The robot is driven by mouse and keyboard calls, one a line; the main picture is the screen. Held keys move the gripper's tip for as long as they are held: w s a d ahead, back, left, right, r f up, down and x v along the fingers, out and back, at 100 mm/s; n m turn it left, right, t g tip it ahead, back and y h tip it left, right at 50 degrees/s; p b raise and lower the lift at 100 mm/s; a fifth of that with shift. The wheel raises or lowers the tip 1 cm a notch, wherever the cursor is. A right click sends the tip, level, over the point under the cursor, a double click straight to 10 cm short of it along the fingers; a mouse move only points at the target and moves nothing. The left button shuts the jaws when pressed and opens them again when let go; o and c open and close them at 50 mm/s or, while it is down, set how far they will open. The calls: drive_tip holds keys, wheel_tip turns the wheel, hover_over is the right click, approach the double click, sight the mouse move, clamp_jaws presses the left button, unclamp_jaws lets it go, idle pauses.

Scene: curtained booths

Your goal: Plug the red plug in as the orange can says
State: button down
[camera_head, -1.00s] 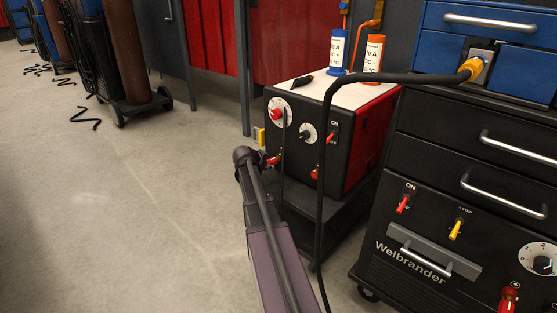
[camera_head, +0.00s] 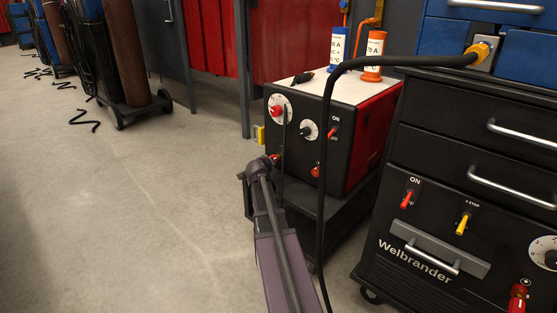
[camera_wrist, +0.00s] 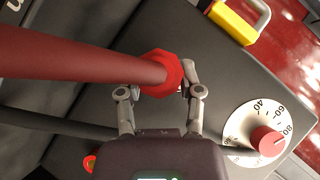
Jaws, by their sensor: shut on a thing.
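The red plug (camera_wrist: 165,72) has a faceted red collar and a thick red body running left in the wrist view. My gripper (camera_wrist: 160,92) is shut on it, close in front of the dark front panel (camera_wrist: 190,35) of the red-sided machine. Whether the plug touches a socket cannot be told. In the head view my gripper is mostly hidden by my arm, near the panel's lower left. A red fitting (camera_head: 316,171) shows lower on the panel.
A blue can (camera_head: 338,50) stands beside the orange one. A black cable (camera_head: 325,150) hangs right of my arm from a yellow plug (camera_head: 479,53). A yellow lock (camera_wrist: 238,20) and a red-knobbed dial (camera_wrist: 262,135) are near my gripper.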

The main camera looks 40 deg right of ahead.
drive_tip(key=shift+d+f+m+t+b, duration=0.15)
drive_tip(key=shift+m+t+b, duration=0.25)
drive_tip(key=shift+b, duration=0.1)
drive_tip(key=shift+c, duration=0.9)
unclamp_jaws()
drive_tip(key=shift+r+p, duration=0.2)
drive_tip(key=shift+p, duration=0.3)
